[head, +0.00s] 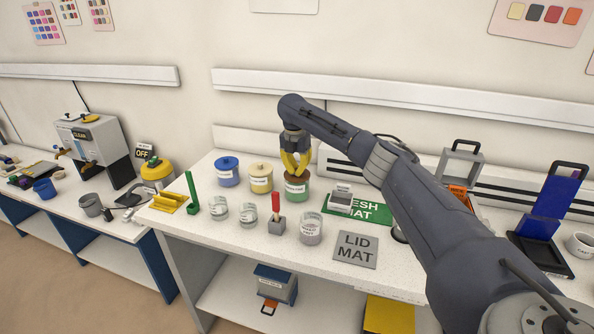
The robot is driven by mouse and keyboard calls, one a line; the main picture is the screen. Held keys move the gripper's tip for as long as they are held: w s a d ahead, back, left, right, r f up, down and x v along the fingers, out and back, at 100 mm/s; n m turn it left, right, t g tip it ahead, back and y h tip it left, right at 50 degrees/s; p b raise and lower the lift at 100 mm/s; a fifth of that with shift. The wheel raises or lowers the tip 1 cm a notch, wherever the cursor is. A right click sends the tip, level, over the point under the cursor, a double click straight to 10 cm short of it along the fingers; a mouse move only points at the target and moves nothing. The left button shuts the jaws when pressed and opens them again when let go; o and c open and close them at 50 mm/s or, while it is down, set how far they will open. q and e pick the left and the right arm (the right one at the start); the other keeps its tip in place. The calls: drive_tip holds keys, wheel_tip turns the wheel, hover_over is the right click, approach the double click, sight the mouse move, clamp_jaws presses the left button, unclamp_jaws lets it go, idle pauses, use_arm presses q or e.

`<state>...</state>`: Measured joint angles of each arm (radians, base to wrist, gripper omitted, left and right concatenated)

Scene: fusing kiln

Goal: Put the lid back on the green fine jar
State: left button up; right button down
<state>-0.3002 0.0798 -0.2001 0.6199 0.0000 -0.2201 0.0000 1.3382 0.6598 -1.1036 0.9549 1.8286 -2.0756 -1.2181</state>
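The green jar (295,192) stands on the white bench, in a row with a blue jar and a cream jar. My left gripper is not in view. The grey lid mat (356,250) is empty.
The blue jar (228,177) and cream jar (261,183) stand close on the left. Glass cups (311,229) and a red-handled tool (276,206) stand in front. A green mat (367,209) carries a grey block (341,196) on the right. My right arm spans the bench's right half.

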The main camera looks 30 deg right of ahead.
drive_tip(key=c, duration=2.1)
unclamp_jaws()
drive_tip(key=o, duration=1.2)
drive_tip(key=shift+c, duration=0.2)
drive_tip(key=shift+r, duration=0.1)
drive_tip(key=shift+r, duration=3.4)
clamp_jaws()
drive_tip(key=shift+f, duration=4)
